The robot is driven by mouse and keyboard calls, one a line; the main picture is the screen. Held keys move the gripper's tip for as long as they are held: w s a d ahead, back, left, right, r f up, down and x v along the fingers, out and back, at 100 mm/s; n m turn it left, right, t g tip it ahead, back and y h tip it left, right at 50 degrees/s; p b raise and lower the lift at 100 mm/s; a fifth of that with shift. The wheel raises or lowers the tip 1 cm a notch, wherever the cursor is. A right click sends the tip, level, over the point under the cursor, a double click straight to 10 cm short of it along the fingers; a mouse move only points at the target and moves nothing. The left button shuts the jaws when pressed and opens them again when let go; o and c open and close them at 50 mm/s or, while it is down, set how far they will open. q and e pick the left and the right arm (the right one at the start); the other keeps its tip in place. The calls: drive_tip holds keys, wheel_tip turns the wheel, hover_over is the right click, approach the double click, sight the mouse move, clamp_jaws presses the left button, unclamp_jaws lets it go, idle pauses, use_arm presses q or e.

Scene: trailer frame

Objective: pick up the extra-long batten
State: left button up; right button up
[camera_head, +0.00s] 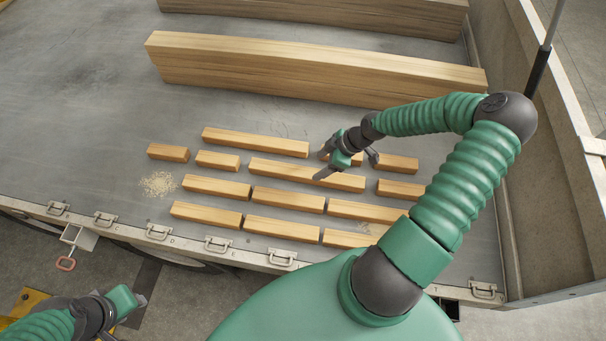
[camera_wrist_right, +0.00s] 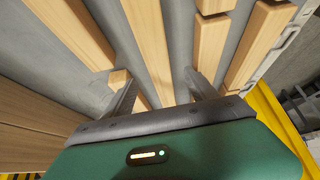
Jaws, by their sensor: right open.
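Several light wooden battens lie flat in rows on the grey trailer bed. Two look longest: one in the middle row (camera_head: 290,172) and one behind it (camera_head: 255,142); I cannot tell for sure which is the extra-long one. My right gripper (camera_head: 349,166) is open above the right part of the middle-row batten. In the right wrist view, this batten (camera_wrist_right: 148,45) runs between the two spread fingers (camera_wrist_right: 162,92), and no grip on it shows.
Shorter battens lie close around, such as one to the right (camera_head: 397,164) and one in front (camera_head: 288,199). A small block (camera_wrist_right: 119,78) is near the left finger in the wrist view. Large beams (camera_head: 300,70) lie behind. The bed's left side is clear except for sawdust (camera_head: 158,184).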

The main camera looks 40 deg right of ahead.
sight(307, 172)
drive_tip(key=x, duration=0.2)
drive_tip(key=d+x, duration=0.1)
drive_tip(key=x, duration=0.1)
drive_tip(key=shift+w+a+f, duration=0.1)
drive_tip(key=shift+w+f, duration=0.15)
drive_tip(key=f, duration=0.1)
drive_tip(key=w+a+f, duration=0.1)
drive_tip(key=a+f, duration=0.1)
drive_tip(key=shift+w, duration=0.25)
drive_tip(key=shift+w+a+f, duration=0.25)
drive_tip(key=shift+f, duration=0.05)
drive_tip(key=shift+s+d, duration=0.1)
drive_tip(key=shift+d, duration=0.15)
drive_tip(key=c, duration=0.7)
drive_tip(key=shift+a, duration=0.1)
clamp_jaws()
